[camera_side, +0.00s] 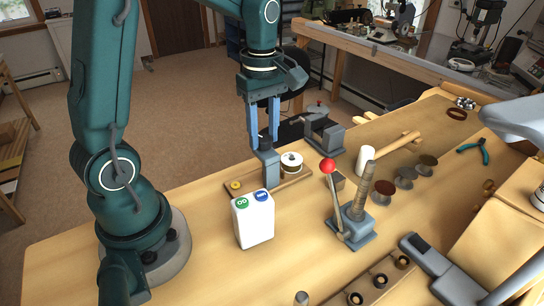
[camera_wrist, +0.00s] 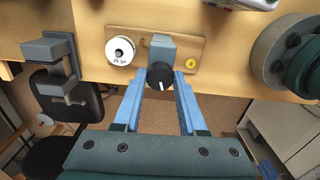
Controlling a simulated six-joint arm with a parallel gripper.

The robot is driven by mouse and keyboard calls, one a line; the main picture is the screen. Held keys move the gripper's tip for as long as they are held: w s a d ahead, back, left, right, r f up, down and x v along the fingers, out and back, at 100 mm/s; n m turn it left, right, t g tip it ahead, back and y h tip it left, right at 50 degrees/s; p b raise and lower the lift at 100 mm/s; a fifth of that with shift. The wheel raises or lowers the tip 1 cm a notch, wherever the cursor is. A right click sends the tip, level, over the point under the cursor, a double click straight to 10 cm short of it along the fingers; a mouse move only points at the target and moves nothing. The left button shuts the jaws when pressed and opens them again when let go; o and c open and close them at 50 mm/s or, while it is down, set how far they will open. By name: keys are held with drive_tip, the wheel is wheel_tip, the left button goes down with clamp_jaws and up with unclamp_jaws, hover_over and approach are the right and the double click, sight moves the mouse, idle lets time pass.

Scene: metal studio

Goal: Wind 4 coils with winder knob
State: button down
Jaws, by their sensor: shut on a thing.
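The winder is a wooden board (camera_side: 296,183) at the near-middle of the bench. It carries a grey block (camera_side: 270,174), a white spool (camera_side: 291,162) and a yellow button-like piece (camera_side: 235,185). In the wrist view, the black winder knob (camera_wrist: 160,76) with a white pointer line sticks out of the block, and the spool (camera_wrist: 120,51) reads "26 ga". My gripper (camera_side: 264,143) points down at the block, with its blue fingers on either side of the knob, shut on it. Wire coils cannot be made out.
A white box (camera_side: 253,224) with green and blue round tops stands just in front of the winder. A lever tool with a red ball (camera_side: 328,166) is to the right. A grey vise (camera_side: 322,135) is behind. Several small spools and a mallet (camera_side: 390,152) lie farther right.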

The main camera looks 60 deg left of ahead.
drive_tip(key=m, duration=0.4)
drive_tip(key=shift+m, duration=0.3)
drive_tip(key=m, duration=0.4)
drive_tip(key=shift+m, duration=0.3)
drive_tip(key=m, duration=0.4)
drive_tip(key=shift+r+m, duration=0.1)
drive_tip(key=shift+m, duration=0.2)
drive_tip(key=m, duration=1.3)
drive_tip(key=shift+m, duration=0.3)
drive_tip(key=m, duration=0.4)
drive_tip(key=shift+a, duration=0.1)
drive_tip(key=m, duration=0.5)
drive_tip(key=shift+m, duration=0.3)
